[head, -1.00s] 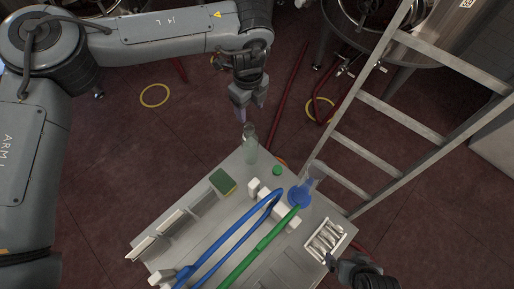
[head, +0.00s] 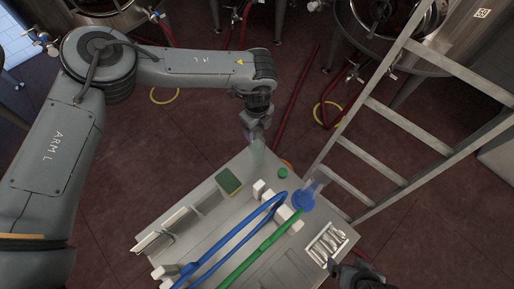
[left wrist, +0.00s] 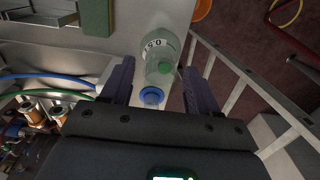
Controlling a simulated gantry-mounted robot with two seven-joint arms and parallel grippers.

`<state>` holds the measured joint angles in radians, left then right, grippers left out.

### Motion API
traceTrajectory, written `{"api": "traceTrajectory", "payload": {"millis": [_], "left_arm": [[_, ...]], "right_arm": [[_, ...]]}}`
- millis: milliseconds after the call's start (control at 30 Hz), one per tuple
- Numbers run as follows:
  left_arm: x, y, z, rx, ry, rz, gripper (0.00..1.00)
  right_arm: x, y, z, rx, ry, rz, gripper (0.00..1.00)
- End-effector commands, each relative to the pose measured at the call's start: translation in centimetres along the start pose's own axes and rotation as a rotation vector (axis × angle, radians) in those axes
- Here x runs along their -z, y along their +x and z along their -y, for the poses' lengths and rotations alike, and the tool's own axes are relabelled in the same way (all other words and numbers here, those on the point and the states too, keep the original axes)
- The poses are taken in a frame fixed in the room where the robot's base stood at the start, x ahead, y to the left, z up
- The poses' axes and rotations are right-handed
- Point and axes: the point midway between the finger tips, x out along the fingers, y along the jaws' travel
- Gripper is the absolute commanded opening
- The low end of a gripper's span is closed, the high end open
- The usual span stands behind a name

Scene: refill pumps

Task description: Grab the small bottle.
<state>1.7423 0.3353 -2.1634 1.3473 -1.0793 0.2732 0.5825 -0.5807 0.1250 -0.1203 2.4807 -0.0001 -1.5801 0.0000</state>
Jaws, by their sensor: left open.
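The small bottle (head: 257,154) is clear and stands near the far corner of the grey table, partly hidden by my gripper in the head view. In the left wrist view the bottle (left wrist: 158,46) shows a "0.5" label and a blue top. My left gripper (head: 254,134) is open just above the bottle. In the left wrist view my left gripper (left wrist: 160,86) has one finger on each side of the blue top, with gaps between. My right gripper (head: 350,272) is at the bottom edge beside the table; its fingers are not clear.
A green cap (head: 283,172) and a green-and-yellow sponge (head: 228,181) lie near the bottle. A blue funnel-like piece (head: 304,200), a blue hose (head: 228,236), a green hose (head: 262,247) and a white tray (head: 343,243) are on the table. A ladder (head: 385,125) stands to the right.

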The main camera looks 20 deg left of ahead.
Motion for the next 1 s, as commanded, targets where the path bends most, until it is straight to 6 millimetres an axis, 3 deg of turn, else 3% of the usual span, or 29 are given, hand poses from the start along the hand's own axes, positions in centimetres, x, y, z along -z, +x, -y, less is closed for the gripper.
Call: {"api": "traceTrajectory", "payload": {"millis": [300, 700, 1000], "left_arm": [[-0.02, 0.34, 0.03, 0.001, 0.000, 0.001, 0.59], [-0.03, 0.31, 0.02, 0.001, -0.001, 0.000, 0.00], [-0.03, 0.24, 0.06, 0.002, -0.001, 0.000, 0.00]], "right_arm": [[0.02, -0.02, -0.06, -0.002, -0.001, 0.000, 0.99], [0.08, -0.02, 0.12, 0.004, 0.007, -0.001, 0.99], [0.10, -0.03, 0.18, 0.006, 0.009, -0.001, 0.99]]}}
